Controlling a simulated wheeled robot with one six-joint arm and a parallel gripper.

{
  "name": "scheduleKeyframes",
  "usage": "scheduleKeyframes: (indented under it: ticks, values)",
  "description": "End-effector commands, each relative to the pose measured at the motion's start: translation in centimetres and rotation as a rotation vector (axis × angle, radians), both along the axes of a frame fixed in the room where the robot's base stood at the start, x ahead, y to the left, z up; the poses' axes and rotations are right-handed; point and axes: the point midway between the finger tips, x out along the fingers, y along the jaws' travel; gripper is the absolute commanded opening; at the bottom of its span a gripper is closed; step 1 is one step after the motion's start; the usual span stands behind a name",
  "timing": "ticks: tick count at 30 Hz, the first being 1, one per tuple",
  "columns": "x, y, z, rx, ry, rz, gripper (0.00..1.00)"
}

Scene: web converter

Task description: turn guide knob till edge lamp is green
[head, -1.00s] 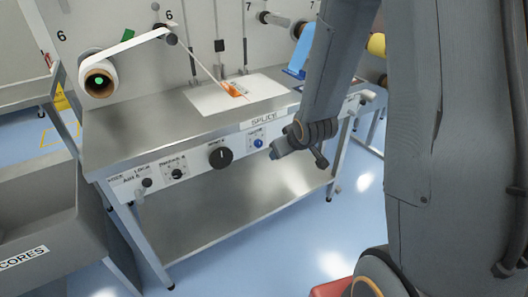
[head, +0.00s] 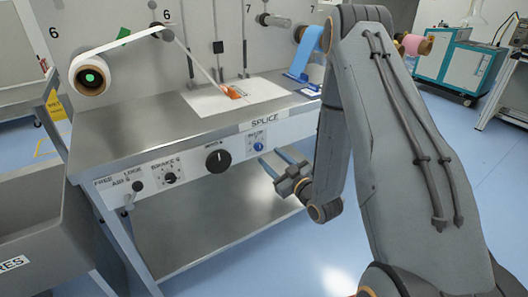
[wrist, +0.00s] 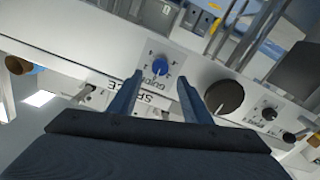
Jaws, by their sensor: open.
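The guide knob (head: 257,146) is a small blue knob on the white front panel of the steel table, just below the SPLICE label. In the wrist view the blue knob (wrist: 159,67) has a GUIDE label and scale marks around it. My gripper (head: 273,156) is open and empty, in front of the panel just right of and below the knob in the head view. In the wrist view my gripper (wrist: 160,77) has its two fingertips on either side of the knob, which looks farther off, not touched. I cannot pick out a lit edge lamp.
An orange piece (head: 233,91) lies on the white plate. A grey bin (head: 35,225) stands at the left.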

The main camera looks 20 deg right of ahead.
Motion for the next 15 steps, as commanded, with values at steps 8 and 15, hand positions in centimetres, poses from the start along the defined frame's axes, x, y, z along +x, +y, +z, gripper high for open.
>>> scheduleKeyframes:
  ticks: [8,15]
  values:
    - [4.1,1.4,0.1,-0.001,0.000,0.002,0.44]
    - [5.7,1.9,0.0,0.000,0.001,0.001,0.44]
